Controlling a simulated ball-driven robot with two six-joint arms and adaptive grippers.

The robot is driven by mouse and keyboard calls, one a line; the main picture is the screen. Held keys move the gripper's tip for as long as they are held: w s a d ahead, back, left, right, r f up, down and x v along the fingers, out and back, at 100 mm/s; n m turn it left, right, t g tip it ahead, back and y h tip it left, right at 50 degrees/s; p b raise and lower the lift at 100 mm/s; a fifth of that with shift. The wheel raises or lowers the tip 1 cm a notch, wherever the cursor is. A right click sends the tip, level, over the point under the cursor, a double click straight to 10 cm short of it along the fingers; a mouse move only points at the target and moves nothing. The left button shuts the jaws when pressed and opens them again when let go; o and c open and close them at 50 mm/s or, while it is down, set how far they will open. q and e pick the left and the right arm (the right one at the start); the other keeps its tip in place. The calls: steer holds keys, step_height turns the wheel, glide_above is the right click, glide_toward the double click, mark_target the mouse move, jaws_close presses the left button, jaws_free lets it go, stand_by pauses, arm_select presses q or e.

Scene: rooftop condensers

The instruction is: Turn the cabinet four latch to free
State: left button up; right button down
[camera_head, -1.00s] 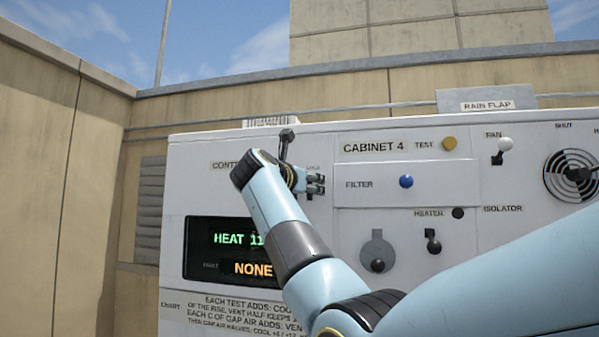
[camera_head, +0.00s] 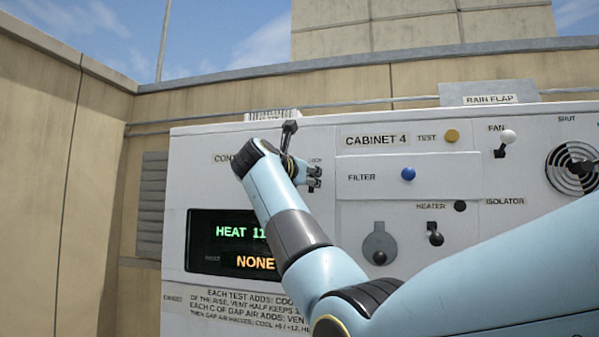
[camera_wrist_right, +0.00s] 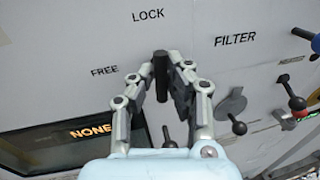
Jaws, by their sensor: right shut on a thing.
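The cabinet four latch shows in the right wrist view as a dark bar-shaped handle (camera_wrist_right: 160,72). My right gripper (camera_wrist_right: 162,83) is shut on this handle, one finger on each side. In the head view my right gripper (camera_head: 313,178) is at the cabinet face, left of the FILTER panel; the latch is hidden there by my arm and fingers. My left gripper is in neither view.
The white cabinet (camera_head: 220,180) carries a display (camera_head: 205,258) reading HEAT and NONE.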

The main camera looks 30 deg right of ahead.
steer(key=shift+s+d+f+m+t+y+b, duration=0.2)
steer(key=shift+m+y+b, duration=0.4)
steer(key=shift+m+b, duration=1.8)
steer(key=shift+s+d+r+m+t+y+b, duration=0.1)
steer(key=shift+m+t+y+b, duration=0.35)
steer(key=shift+m+b, duration=1.9)
steer(key=shift+s+d+f+m+t+y+b, duration=0.1)
steer(key=shift+m+y+b, duration=0.65)
steer(key=shift+m+b, duration=1.6)
steer(key=shift+a+r+m+p, duration=0.1)
steer(key=shift+m+p, duration=0.4)
steer(key=shift+m, duration=0.1)
steer(key=c, duration=1.3)
jaws_free()
